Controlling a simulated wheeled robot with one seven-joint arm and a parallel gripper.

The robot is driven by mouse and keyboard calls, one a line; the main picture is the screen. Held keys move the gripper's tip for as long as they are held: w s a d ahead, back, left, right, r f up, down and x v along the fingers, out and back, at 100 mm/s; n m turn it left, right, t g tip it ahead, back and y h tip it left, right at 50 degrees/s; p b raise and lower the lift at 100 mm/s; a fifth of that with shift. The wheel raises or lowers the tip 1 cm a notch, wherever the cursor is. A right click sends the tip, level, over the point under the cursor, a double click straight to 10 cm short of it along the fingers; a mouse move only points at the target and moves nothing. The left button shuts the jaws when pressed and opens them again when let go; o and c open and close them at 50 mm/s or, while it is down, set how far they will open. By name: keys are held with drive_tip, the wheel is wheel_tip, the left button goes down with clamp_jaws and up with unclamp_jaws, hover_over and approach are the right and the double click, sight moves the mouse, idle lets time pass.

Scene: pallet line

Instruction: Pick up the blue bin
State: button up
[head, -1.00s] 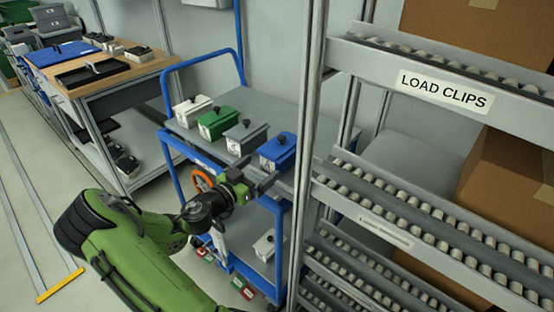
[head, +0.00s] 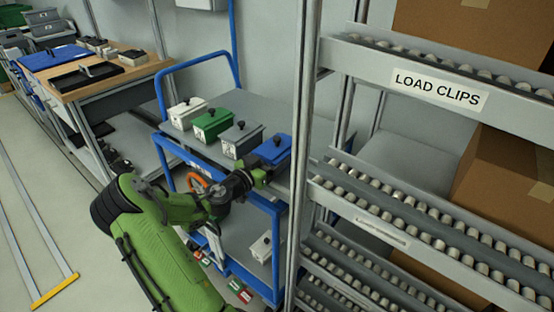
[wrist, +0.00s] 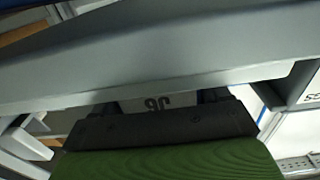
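The blue bin (head: 273,149) sits at the right end of a row of bins on the cart's top shelf. It has a blue lid with a dark knob. My gripper (head: 268,175) is at the bin's near side, just below its lid. The fingertips are hard to make out there, and my gripper hides the bin's lower front. My gripper looks open. A grey surface across that view hides the fingertips.
Grey (head: 241,139), green (head: 211,124) and white (head: 187,113) bins stand to the left on the blue-framed cart (head: 186,152). The roller rack's upright (head: 304,130) is close on the right. Another white bin (head: 262,246) is on the lower shelf. Open floor lies left.

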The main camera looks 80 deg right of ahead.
drive_tip(key=shift+r, duration=0.1)
clamp_jaws()
